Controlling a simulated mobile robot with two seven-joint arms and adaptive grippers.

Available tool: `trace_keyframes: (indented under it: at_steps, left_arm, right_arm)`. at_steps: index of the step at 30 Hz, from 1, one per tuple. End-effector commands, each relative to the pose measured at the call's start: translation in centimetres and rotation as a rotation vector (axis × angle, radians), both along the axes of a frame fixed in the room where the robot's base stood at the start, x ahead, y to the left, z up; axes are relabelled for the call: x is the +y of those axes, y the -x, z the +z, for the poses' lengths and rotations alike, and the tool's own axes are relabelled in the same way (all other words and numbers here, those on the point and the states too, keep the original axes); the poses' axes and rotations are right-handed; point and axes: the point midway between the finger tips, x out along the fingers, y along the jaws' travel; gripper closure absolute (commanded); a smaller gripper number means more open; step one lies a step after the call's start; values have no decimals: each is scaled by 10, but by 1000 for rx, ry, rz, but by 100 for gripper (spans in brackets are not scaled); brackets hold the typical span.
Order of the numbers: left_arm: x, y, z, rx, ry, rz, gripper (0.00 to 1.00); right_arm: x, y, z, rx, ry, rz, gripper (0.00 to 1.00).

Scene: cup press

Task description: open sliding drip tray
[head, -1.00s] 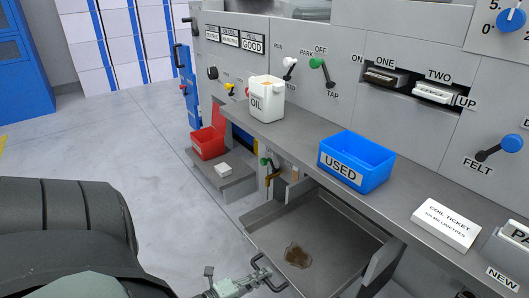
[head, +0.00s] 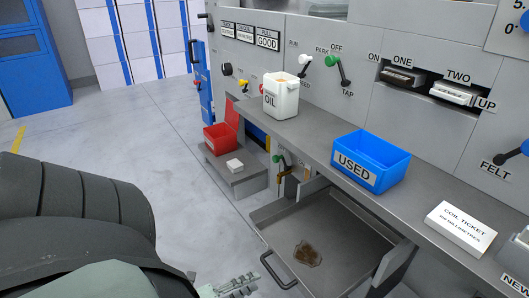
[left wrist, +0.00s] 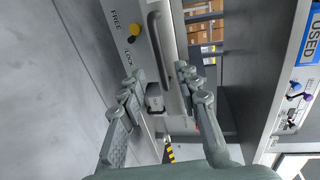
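The drip tray (head: 345,262) is a shallow grey tray standing out from under the counter, with a brown spill (head: 308,254) on its floor. A dark bar handle (head: 277,271) is on its front edge. My left gripper (head: 243,284) shows only partly at the bottom of the head view, just left of the handle and apart from it. In the left wrist view its two fingers (left wrist: 161,74) are spread, with a grey bar handle (left wrist: 158,40) just beyond them. I see nothing held. My right gripper is not in view.
On the counter stand a white OIL container (head: 281,95), a blue USED bin (head: 370,160) and a white coil ticket box (head: 460,228). A red bin (head: 220,138) sits on a low ledge at left. The floor left of the tray is clear.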

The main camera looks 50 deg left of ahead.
Motion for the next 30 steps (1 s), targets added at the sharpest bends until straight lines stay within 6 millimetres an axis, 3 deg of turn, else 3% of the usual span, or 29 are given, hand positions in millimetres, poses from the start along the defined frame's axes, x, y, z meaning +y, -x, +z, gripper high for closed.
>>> trace_keyframes:
  at_steps: [3, 9, 30]
  left_arm:
    - [2, 21, 4, 2, 0, 0, 67]
    - [3, 37, 7, 0, 0, 0, 67]
    - [3, 39, 8, 0, 0, 0, 67]
  right_arm:
    - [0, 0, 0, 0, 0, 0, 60]
    - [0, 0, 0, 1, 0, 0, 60]
    - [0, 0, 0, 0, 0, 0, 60]
